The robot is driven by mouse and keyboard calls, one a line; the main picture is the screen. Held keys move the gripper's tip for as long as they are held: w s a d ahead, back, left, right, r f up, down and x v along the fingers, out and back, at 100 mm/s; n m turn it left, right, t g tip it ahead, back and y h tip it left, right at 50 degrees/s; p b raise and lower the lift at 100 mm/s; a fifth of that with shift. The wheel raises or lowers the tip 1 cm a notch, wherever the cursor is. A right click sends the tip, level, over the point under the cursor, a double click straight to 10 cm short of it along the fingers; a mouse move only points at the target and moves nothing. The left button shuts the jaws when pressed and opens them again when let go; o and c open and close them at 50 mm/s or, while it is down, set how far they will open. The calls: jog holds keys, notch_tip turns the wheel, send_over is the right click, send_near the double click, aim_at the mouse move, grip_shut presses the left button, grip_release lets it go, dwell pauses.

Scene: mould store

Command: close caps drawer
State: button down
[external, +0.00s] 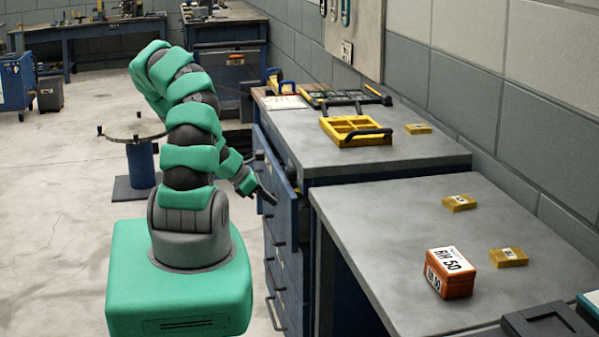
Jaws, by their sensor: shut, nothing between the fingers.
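A blue drawer cabinet (287,262) stands under the grey workbench, with several dark bar handles on its front. An upper drawer (281,165) juts out from the cabinet towards my arm. I cannot read any label that marks it as the caps drawer, and its inside is mostly hidden at this angle. My gripper (269,197) is shut and empty, pointing down and right, close to the front of the jutting drawer. I cannot tell whether it touches the drawer front. My green-covered arm stands to the left of the cabinet.
The workbench top (420,155) carries a yellow tray (352,139) and a black-and-yellow organiser (345,97). A nearer table (390,250) holds an orange box marked RN 50 (449,273) and small yellow boxes (459,202). A round stand (142,165) is behind my arm.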

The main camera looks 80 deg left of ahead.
aim_at(278, 193)
jog(key=w, duration=0.3)
jog(key=shift+w, duration=0.15)
jog(key=shift+w+d+r+p, duration=0.1)
jog(key=shift+p, duration=0.2)
jog(key=shift+r, duration=0.1)
jog(key=s+p, duration=0.3)
jog(key=s, duration=0.1)
jog(key=shift+s+p, duration=0.25)
jog(key=shift+p, duration=0.05)
jog(key=v, duration=0.9)
jog(key=shift+s, duration=0.25)
